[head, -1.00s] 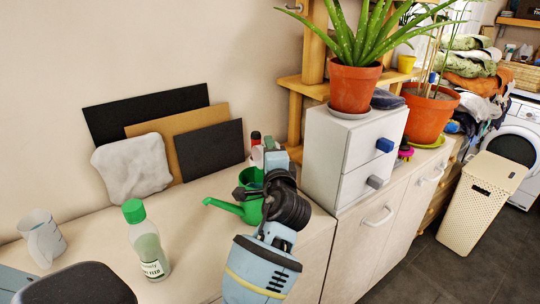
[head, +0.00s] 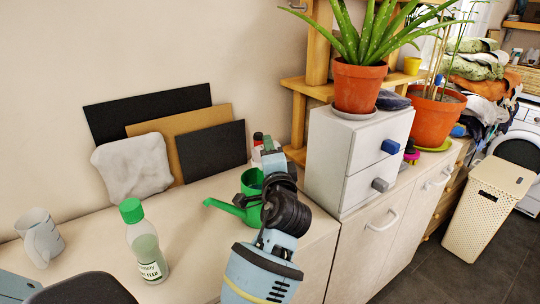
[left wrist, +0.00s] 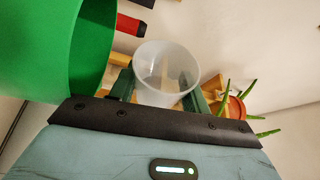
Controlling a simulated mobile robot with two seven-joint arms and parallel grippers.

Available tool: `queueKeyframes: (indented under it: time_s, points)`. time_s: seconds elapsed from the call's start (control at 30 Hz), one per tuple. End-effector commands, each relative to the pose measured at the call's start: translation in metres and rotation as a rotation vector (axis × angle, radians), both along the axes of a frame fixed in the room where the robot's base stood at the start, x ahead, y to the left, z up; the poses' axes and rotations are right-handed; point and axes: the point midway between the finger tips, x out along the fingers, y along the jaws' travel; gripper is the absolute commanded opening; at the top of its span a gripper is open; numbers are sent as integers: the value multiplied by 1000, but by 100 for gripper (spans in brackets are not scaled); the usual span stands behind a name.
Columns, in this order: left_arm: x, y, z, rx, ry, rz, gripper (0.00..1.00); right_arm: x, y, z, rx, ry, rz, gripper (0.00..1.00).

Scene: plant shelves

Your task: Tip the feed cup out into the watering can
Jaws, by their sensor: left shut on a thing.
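The feed cup (left wrist: 165,78) is a small translucent cup. In the left wrist view it sits between the fingers of my left gripper (left wrist: 160,95), which is shut on it. In the head view the can (head: 233,207) stands on the white counter, spout to the left. My left gripper (head: 272,160) is over its right side there, largely hiding the cup.
A green-capped feed bottle (head: 147,242) and a pale jug (head: 41,240) stand on the counter (head: 195,215) to the left. A white drawer unit (head: 345,165) bearing a potted aloe (head: 358,85) is close on the right. A red-and-dark bottle (head: 257,140) stands behind the can.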

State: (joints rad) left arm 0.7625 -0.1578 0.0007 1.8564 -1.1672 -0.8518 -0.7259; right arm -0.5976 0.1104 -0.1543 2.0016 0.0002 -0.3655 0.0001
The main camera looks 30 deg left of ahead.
Motion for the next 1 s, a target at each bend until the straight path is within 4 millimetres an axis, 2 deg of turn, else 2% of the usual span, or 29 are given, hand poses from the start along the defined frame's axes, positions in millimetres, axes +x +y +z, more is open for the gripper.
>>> queueKeyframes:
  time_s: [0.03,1.0]
  points:
    - [2,-1,-29,-30,42,-3,23,-3,0,-5,0,8,0,74]
    - [1,0,-26,-49,-2,-3,23,-4,1,-8,2,13,-2,74]
